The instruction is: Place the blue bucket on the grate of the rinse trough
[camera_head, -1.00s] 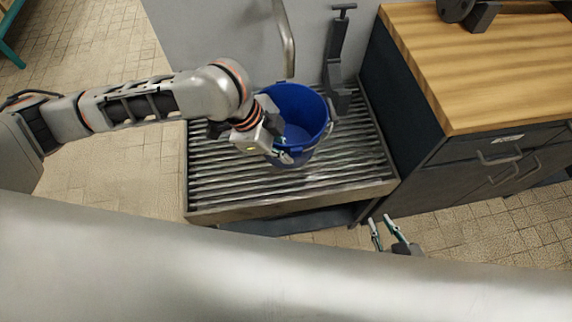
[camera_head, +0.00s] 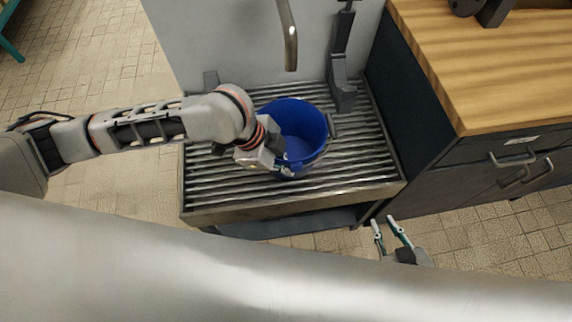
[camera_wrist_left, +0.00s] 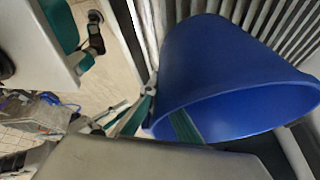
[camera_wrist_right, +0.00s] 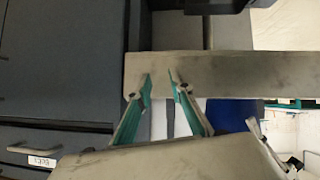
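The blue bucket (camera_head: 309,119) is upright over the slatted metal grate (camera_head: 225,187) of the rinse trough (camera_head: 300,203), near its middle. I cannot tell whether its base touches the slats. My left gripper (camera_head: 280,168) is at the bucket's near-left rim. In the left wrist view the bucket (camera_wrist_left: 215,65) fills the middle, with one finger outside its wall and one inside, shut on the rim. The inner fingertip is partly hidden. My right gripper (camera_head: 385,221) is open and empty in front of the trough; its spread fingers show in the right wrist view (camera_wrist_right: 160,76).
A spout (camera_head: 289,35) hangs behind the bucket, and a dark grey fixture (camera_head: 341,70) stands at the trough's back right. A wood-topped cabinet (camera_head: 490,65) borders the trough's right side. Bare slats lie left and right of the bucket.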

